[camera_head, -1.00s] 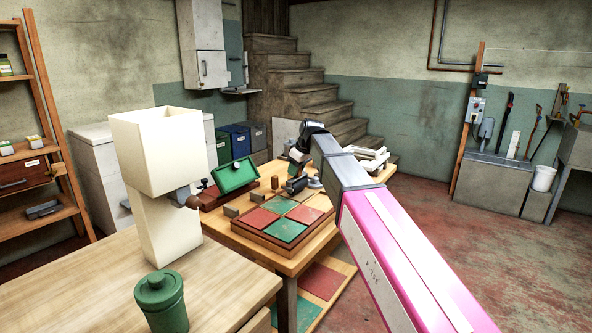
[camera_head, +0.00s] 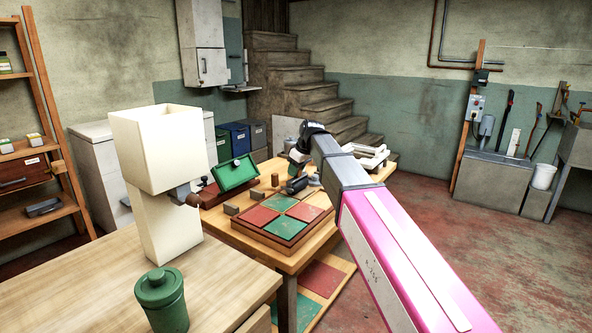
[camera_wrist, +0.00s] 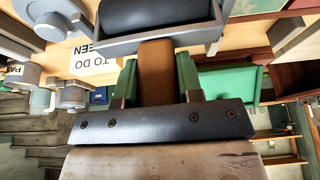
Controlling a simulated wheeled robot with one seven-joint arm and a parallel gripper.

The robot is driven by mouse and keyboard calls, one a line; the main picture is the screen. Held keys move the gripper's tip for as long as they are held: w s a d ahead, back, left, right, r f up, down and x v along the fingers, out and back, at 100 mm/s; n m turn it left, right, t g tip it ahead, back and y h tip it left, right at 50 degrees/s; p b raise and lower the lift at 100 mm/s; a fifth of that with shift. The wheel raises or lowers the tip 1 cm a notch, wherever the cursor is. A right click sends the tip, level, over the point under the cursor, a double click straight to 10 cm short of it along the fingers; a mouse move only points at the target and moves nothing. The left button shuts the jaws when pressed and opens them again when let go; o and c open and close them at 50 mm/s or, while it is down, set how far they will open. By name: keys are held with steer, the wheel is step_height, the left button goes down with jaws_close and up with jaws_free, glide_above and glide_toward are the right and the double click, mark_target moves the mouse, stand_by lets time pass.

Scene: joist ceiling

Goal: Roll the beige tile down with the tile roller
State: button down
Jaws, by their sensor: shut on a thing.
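My gripper (camera_wrist: 158,82) is shut on the brown handle of the tile roller (camera_wrist: 156,58) in the wrist view. The roller's dark cylinder (camera_wrist: 155,13) sits in a grey frame beyond the fingers. In the head view the roller (camera_head: 297,185) shows small and dark under my arm, behind the tile board; whether it touches the table is unclear. The board (camera_head: 262,239) carries red tiles (camera_head: 260,216) and green tiles (camera_head: 286,227). I cannot make out a beige tile in either view.
The work table (camera_head: 290,268) also holds a tilted green tray (camera_head: 235,173), small blocks and white pieces (camera_head: 370,157). A wrist-view label (camera_wrist: 92,58) reads "TO DO" and "GREEN". A cream lamp-like block (camera_head: 160,150) and green jar (camera_head: 162,300) stand on the nearer table.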

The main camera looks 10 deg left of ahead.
mark_target(300, 176)
steer(key=shift+a, duration=0.1)
steer(key=shift+w+a, duration=0.35)
steer(key=shift+a, duration=0.3)
steer(key=shift+w+a, duration=0.35)
steer(key=shift+a, duration=0.25)
steer(key=shift+s+d, duration=0.4)
steer(key=shift+d, duration=0.3)
steer(key=shift+s+d, duration=0.35)
steer(key=shift+d, duration=0.35)
steer(key=shift+d, duration=0.1)
steer(key=shift+s+d, duration=0.35)
steer(key=shift+d, duration=0.25)
steer(key=shift+s+d, duration=0.3)
steer(key=shift+d, duration=0.3)
steer(key=shift+w+a+f, duration=0.1)
steer(key=shift+w+a, duration=0.25)
steer(key=shift+a, duration=0.35)
steer(key=shift+w+a+f, duration=0.1)
steer(key=shift+w+a, duration=0.25)
steer(key=shift+a, duration=0.35)
